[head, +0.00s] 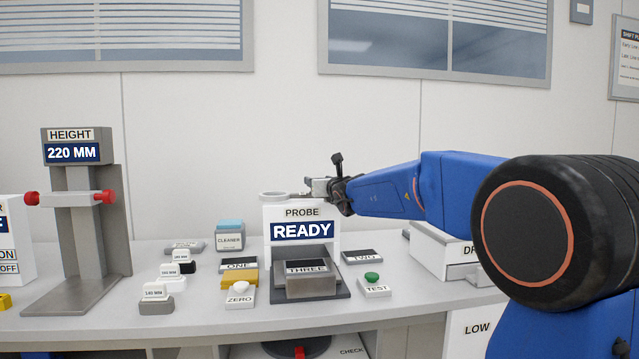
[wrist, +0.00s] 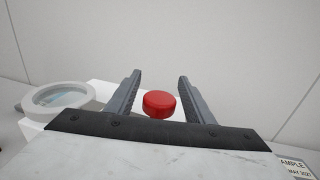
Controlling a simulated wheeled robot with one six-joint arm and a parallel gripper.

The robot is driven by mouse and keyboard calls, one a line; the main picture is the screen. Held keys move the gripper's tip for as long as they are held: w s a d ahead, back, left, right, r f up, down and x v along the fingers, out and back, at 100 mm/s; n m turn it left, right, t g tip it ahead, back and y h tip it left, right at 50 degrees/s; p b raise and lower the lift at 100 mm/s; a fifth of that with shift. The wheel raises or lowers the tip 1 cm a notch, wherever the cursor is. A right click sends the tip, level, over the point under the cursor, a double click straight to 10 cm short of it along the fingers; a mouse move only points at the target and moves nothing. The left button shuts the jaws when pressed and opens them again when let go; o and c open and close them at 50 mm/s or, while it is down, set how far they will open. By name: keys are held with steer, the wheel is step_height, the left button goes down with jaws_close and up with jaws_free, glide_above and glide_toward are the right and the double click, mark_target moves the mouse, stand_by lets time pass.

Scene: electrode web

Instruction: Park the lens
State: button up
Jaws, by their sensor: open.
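What looks like the lens is a round pale ring with a glassy centre (wrist: 58,97), at the left in the wrist view. In the head view a pale ring (head: 273,194) shows on top of the white PROBE unit (head: 275,212), whose screen reads READY. My gripper (wrist: 160,76) is open, its two fingers pointing away from the wrist camera. A red round knob (wrist: 159,103) shows between the fingers, with a gap on each side. In the head view my gripper (head: 310,188) is at the top right of the PROBE unit, just right of the ring; the knob is hidden there.
A HEIGHT stand (head: 78,210) reading 220 MM, with red knobs, is at the left. Small blocks, a CLEANER box (head: 230,236) and a green TEST button (head: 372,277) stand around the PROBE unit. A white drawer box (head: 440,248) is at the right. The wall is close behind.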

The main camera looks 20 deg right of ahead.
steer(key=s, duration=1.7)
steer(key=shift+s+d, duration=0.2)
steer(key=shift+d, duration=0.1)
steer(key=c, duration=0.8)
steer(key=shift+w+d+r+y, duration=0.15)
steer(key=shift+r+y, duration=0.1)
steer(key=shift+y, duration=0.05)
jaws_close()
steer(key=n+g+y, duration=0.3)
steer(key=n+y, duration=0.3)
steer(key=y, duration=0.2)
glide_toward(285, 197)
steer(key=x, duration=0.6)
steer(key=shift+w, duration=0.2)
